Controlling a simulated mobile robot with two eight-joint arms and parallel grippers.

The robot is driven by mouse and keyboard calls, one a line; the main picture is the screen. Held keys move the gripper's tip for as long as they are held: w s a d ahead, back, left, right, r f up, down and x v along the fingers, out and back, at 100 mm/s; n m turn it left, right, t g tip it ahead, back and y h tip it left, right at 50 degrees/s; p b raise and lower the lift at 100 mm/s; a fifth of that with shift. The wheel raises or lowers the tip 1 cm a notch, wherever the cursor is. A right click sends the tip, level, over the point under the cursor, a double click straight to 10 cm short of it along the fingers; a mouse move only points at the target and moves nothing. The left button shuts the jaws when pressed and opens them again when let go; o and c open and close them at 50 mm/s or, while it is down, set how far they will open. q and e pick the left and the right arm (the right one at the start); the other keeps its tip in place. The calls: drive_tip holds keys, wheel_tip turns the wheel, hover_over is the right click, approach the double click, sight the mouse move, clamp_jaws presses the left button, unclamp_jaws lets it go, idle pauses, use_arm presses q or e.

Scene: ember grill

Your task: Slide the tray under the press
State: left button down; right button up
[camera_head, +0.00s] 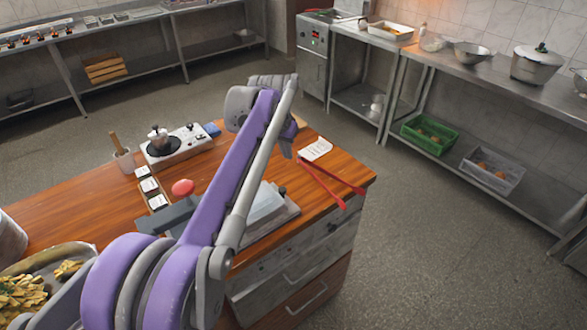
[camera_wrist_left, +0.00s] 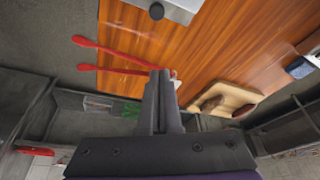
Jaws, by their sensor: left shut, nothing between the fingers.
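A flat grey metal piece (camera_head: 286,216) lies on the wooden counter near its front edge, partly behind my left arm. Its edge and a dark round knob (camera_wrist_left: 156,12) show at the top of the left wrist view. A red ball-shaped knob (camera_head: 183,187) and a dark grey part (camera_head: 166,216) stand left of my arm. I cannot tell which of these parts are the tray and which the press. My left gripper (camera_wrist_left: 158,76) is shut and empty, above the counter by a white paper slip (camera_head: 316,149), away from the metal piece. My right gripper is not in view.
Red tongs (camera_head: 320,182) lie across the counter's right edge. A cutting board (camera_wrist_left: 226,99) with a brown item lies nearby. Left are small labelled containers (camera_head: 149,185), a burner unit (camera_head: 178,146) and a food pan (camera_head: 45,258). Open floor lies right of the counter.

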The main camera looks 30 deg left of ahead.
sight(248, 198)
use_arm(q)
drive_tip(key=x, duration=1)
drive_tip(key=shift+s+f, duration=0.1)
drive_tip(key=shift+s, duration=0.1)
drive_tip(key=s, duration=0.3)
drive_tip(key=shift+s+d, duration=0.1)
drive_tip(key=shift+s, duration=0.45)
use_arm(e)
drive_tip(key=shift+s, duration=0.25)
use_arm(q)
drive_tip(key=s+a, duration=0.1)
drive_tip(key=s, duration=0.2)
drive_tip(key=s+a, duration=0.2)
drive_tip(key=s, duration=0.2)
drive_tip(key=s+a, duration=0.1)
drive_tip(key=s, duration=0.2)
drive_tip(key=shift+s+a, duration=0.2)
drive_tip(key=shift+s, duration=0.15)
drive_tip(key=shift+s+a, duration=0.1)
drive_tip(key=shift+s, duration=0.25)
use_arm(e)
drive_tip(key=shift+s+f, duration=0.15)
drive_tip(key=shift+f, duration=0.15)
